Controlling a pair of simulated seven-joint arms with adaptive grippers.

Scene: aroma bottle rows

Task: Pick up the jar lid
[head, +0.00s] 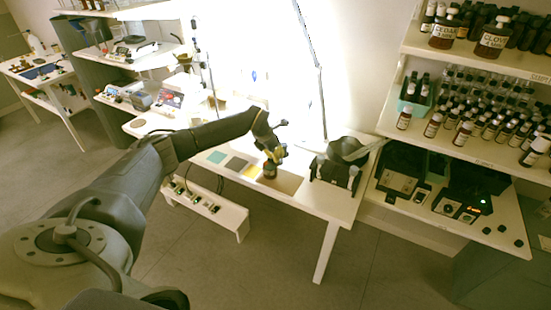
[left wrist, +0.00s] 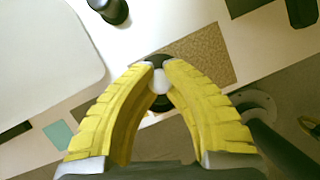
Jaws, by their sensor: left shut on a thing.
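My left gripper (head: 273,157) reaches down over the lit table at a small brown jar (head: 270,171). In the left wrist view its yellow fingers (left wrist: 160,66) close together at the tips around a small dark round piece with a pale spot (left wrist: 160,83), which seems to be the jar lid. The fingers hide most of it. I cannot tell whether the lid is still touching the jar. My right gripper is in neither view.
Coloured square mats (head: 236,164) lie left of the jar. A dark appliance (head: 337,172) stands to its right on the white table (head: 318,208). Shelves of brown bottles (head: 485,103) fill the right. A low white bench (head: 206,206) stands in front.

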